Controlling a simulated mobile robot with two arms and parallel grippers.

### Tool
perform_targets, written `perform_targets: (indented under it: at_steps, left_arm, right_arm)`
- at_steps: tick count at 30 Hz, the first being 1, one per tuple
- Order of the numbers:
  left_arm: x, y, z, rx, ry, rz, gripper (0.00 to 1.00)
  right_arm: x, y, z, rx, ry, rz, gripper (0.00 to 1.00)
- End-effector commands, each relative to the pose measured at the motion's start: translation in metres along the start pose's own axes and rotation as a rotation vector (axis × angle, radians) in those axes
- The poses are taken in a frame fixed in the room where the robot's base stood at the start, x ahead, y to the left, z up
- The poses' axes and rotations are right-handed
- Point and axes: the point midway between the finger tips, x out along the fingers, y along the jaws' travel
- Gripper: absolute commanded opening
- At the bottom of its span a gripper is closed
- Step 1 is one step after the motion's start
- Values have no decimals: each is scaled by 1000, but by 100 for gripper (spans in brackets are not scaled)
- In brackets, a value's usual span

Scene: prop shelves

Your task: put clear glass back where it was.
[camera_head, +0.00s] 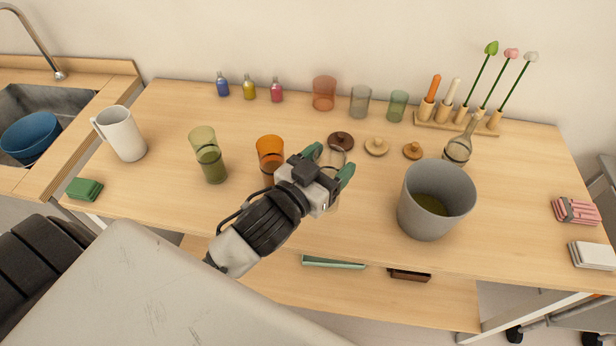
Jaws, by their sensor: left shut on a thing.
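My left gripper (330,163) is shut on a clear glass (337,154) near the middle of the table (240,112). Its green-tipped fingers lie on either side of the glass. The gripper hides much of the glass, and I cannot tell whether its base touches the table. An orange glass (270,150) stands just left of the gripper, and a tall olive-green glass (208,155) further left. At the back stand a reddish glass (324,93), a grey see-through glass (360,102) and a green glass (397,106). My right gripper is not in view.
Three round lids, dark brown (341,140), tan (376,146) and orange-brown (413,151), lie behind and right of the gripper. A white pitcher (124,136) stands left.

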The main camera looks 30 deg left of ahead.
Motion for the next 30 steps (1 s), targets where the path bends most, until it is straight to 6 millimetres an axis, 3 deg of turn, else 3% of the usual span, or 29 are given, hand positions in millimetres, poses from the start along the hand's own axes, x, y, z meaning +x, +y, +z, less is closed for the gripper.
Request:
perform_targets:
  at_steps: [9,17,30]
  left_arm:
    - [53,0,-12,10,7,195,10]
    - [76,-10,-24,1,3,265,10]
    - [78,-11,35,-4,1,272,10]
  right_arm:
    - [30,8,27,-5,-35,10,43]
    - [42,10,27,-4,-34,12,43]
    - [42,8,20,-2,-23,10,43]
